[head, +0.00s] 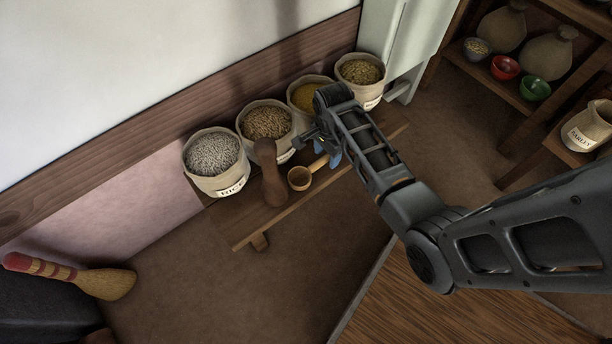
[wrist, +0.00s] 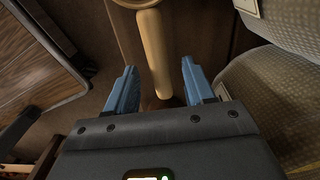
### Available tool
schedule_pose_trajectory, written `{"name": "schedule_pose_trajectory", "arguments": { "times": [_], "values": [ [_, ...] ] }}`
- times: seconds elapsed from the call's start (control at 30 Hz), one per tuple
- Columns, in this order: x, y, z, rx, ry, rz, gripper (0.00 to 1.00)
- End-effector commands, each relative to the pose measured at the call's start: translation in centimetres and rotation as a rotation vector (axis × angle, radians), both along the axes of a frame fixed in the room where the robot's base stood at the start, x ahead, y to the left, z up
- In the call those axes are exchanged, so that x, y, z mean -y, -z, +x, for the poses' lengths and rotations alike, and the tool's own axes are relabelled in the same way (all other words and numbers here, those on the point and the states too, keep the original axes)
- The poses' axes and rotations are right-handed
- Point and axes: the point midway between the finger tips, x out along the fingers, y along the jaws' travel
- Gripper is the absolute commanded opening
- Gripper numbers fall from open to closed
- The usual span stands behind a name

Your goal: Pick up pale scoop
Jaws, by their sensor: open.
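The pale scoop (head: 300,179) lies on a low wooden bench in the head view, its round cup at the left and its handle pointing up and right toward my gripper (head: 328,152). In the wrist view the scoop's pale handle (wrist: 155,55) runs down between my two blue fingers (wrist: 158,92), with a gap on both sides. The cup is cut off at the top edge of the wrist view. My gripper is open, and nothing is held in it. I cannot tell how far above the handle the fingers are.
The wooden bench (head: 243,233) bears several grain sacks, one labelled rice (head: 213,158). A brown wooden pestle-like piece (head: 269,175) stands just left of the scoop. Shelves with bowls (head: 505,68) stand at the right.

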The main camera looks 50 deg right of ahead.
Motion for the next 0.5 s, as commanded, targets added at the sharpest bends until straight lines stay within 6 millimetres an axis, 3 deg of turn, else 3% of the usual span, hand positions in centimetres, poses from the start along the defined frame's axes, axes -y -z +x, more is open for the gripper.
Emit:
{"name": "schedule_pose_trajectory", "arguments": {
  "times": [0.1,0.33,0.5],
  "values": [
    [0.03,1.55,0.05,0.001,0.0,0.0,0.53],
    [0.03,1.53,0.05,0.001,0.0,0.0,0.53],
    [0.02,1.52,0.05,0.001,0.0,0.0,0.37]
  ]
}}
